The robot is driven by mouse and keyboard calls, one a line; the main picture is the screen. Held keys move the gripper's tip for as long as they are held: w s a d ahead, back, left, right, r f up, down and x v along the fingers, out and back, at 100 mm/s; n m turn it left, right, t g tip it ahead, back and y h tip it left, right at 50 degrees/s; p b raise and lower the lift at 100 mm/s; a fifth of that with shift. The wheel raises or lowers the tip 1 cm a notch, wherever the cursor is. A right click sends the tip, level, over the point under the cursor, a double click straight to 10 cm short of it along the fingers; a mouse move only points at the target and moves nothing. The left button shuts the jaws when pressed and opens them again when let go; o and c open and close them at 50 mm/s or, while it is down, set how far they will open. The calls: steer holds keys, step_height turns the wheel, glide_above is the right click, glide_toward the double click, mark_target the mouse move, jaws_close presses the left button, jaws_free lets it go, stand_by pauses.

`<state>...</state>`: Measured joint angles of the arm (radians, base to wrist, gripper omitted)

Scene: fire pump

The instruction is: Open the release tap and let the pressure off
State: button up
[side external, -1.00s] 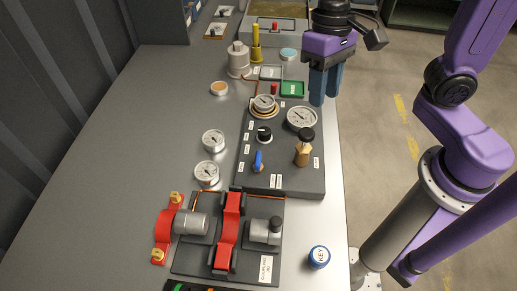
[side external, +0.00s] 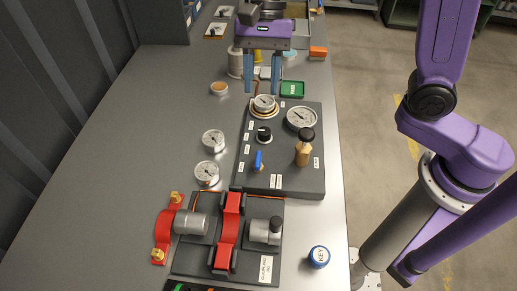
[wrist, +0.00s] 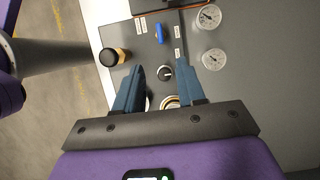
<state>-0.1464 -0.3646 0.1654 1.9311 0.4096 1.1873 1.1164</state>
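The dark pump panel (side external: 222,176) carries a blue lever (side external: 258,160) and a brass fitting with a black knob (side external: 304,150); the pictures do not make clear which is the release tap. The blue lever also shows in the wrist view (wrist: 160,34), as does the brass fitting (wrist: 108,57). A black dial (side external: 264,134) and two gauges, one large white (side external: 301,118) and one brass-rimmed (side external: 264,103), sit farther back on the panel. My gripper (side external: 262,89) is open and empty, pointing down, above the panel's far end.
Two loose gauges (side external: 213,141) (side external: 207,173) lie left of the panel. A red and grey clamp fixture (side external: 230,232) and a blue KEY cap (side external: 319,257) are nearer the front. A green tray (side external: 292,89) and an orange block (side external: 318,53) are behind. The left tabletop is clear.

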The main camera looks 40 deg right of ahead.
mark_target(258, 158)
steer(key=x, duration=1.5)
steer(key=shift+s+f, duration=0.1)
steer(key=shift+f, duration=0.2)
jaws_close()
